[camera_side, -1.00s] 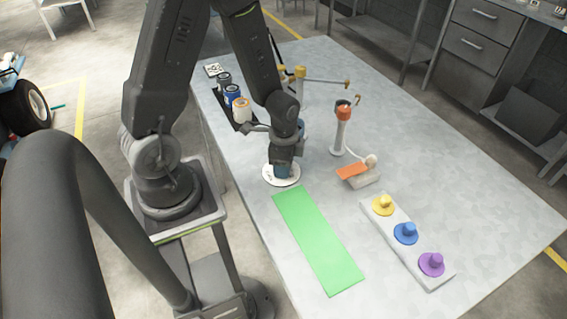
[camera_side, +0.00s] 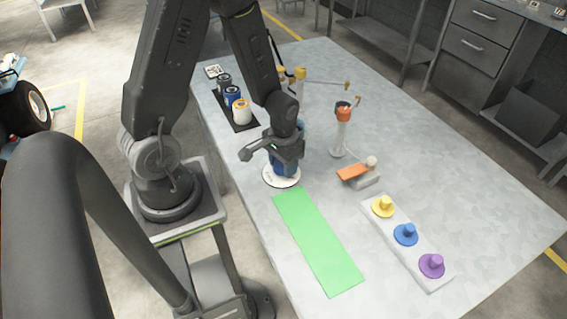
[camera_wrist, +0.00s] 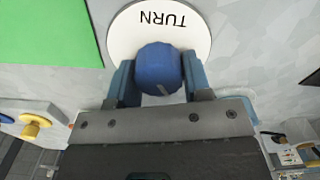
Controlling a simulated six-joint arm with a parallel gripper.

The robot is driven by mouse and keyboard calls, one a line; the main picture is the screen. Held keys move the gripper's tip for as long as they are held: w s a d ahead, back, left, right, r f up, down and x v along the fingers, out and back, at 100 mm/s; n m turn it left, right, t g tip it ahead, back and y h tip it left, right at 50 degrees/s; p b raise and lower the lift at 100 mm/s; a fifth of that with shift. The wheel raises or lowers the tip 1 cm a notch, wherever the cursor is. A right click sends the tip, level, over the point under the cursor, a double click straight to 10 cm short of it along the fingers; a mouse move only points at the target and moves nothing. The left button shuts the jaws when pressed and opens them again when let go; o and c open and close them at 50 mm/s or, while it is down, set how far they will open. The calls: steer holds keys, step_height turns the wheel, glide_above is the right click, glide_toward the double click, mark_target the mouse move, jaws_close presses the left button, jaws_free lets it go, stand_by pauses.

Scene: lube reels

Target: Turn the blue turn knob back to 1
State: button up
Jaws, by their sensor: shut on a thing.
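The blue turn knob (camera_wrist: 158,68) stands on a round white plate (camera_wrist: 120,38) marked TURN. My gripper (camera_wrist: 158,82) is shut on the knob, with one blue finger on either side of it in the wrist view. A light index line shows on the knob's near side. The number 1 is not visible on the plate; part of the plate is hidden by the knob and my gripper. In the side view my gripper (camera_side: 286,166) points down over the white plate (camera_side: 281,182) and hides most of the knob.
A green mat (camera_side: 318,240) lies just in front of the plate. A grey base with yellow, blue and purple knobs (camera_side: 407,234) is at the right. An orange lever block (camera_side: 356,173) and an orange-topped post (camera_side: 341,130) stand nearby.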

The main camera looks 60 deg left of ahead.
steer(key=n, duration=0.5)
steer(key=shift+a+n, duration=0.1)
steer(key=shift+n, duration=0.2)
stand_by(0.4)
steer(key=o, duration=0.9)
step_height(320, 180, up, 14)
steer(key=shift+f, duration=0.1)
stand_by(0.4)
